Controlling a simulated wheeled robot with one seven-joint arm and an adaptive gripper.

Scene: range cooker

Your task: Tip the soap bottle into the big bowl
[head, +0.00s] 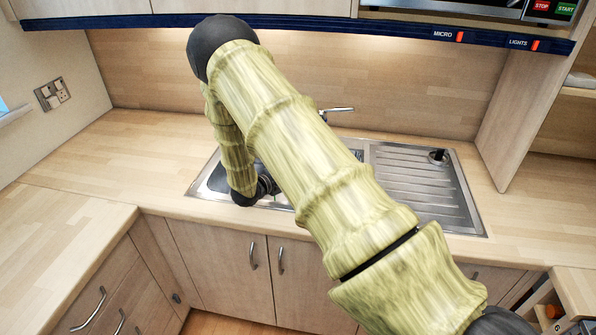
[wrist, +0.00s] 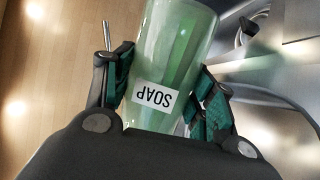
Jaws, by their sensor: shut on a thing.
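The translucent green soap bottle (wrist: 180,50), with a white SOAP label (wrist: 155,97) that reads upside down, is between the fingers of my gripper (wrist: 165,88) in the wrist view. The gripper is shut on it, one dark and green finger on each side. In the head view my arm hides the bottle and most of the gripper, which is over the left part of the steel sink (head: 472,208). The sink's bowl (head: 215,178) shows only at its left edge. I cannot tell the bottle's tilt.
A ribbed drainer (head: 410,178) takes up the sink's right side, with a dark round fitting (head: 438,155) at its back corner. A tap (head: 338,110) stands behind the sink. The worktop (head: 130,155) at left is clear. Wall cupboards overhang at the top.

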